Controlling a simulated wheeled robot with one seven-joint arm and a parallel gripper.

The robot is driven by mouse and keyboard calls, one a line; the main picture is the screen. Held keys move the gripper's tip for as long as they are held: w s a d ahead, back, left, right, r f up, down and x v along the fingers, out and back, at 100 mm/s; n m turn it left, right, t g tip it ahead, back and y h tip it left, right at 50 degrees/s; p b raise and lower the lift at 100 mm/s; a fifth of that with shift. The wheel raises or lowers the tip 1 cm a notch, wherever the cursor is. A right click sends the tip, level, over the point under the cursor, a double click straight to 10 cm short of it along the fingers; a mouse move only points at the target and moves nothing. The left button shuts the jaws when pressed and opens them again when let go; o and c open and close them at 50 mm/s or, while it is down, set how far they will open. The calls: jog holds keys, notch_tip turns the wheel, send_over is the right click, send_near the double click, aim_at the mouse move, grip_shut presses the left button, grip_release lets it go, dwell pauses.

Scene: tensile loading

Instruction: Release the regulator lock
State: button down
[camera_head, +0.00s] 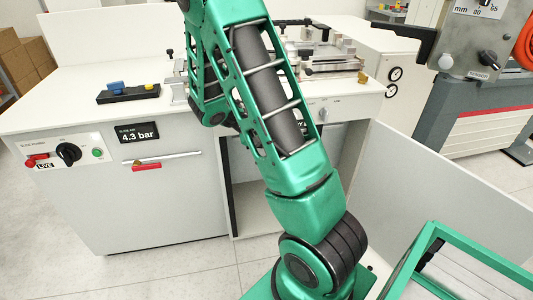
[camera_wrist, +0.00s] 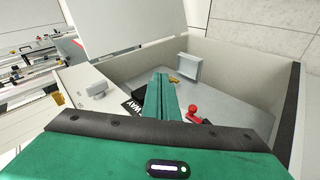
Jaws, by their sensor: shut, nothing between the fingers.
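No part is marked as the regulator lock, so I cannot tell which piece it is. In the head view, a "SLIDE AIR" display (camera_head: 139,132) on the white bench front reads 4.3 bar. Below it are a red bar (camera_head: 147,167) with a brass piece and a silver rod (camera_head: 182,156). In the wrist view, my gripper (camera_wrist: 160,78) is shut and empty, its green fingers close together. A red knob-like part (camera_wrist: 194,110) shows just right of the fingers, and a small yellow part (camera_wrist: 173,79) shows beyond them. My arm hides the gripper in the head view.
The bench front has a black power knob (camera_head: 68,153) and a red "LIVE" tag (camera_head: 38,161). A black block (camera_head: 128,93) with blue and yellow pieces lies on the bench top. A grey machine (camera_head: 470,110) stands at right. In the wrist view, pale walls (camera_wrist: 228,62) enclose a grey surface.

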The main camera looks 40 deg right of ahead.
jog(key=w+f+n+t+h, duration=0.7)
jog(key=w+f, duration=0.7)
jog(key=f, duration=0.4)
jog(key=shift+w+d+f+n+t, duration=0.2)
jog(key=shift+d+n+t, duration=0.15)
jog(key=shift+n, duration=0.85)
jog(key=x, duration=1)
jog(key=s+d, duration=0.2)
jog(key=d, duration=0.1)
jog(key=shift+s+d, duration=0.2)
jog(key=shift+d, duration=0.1)
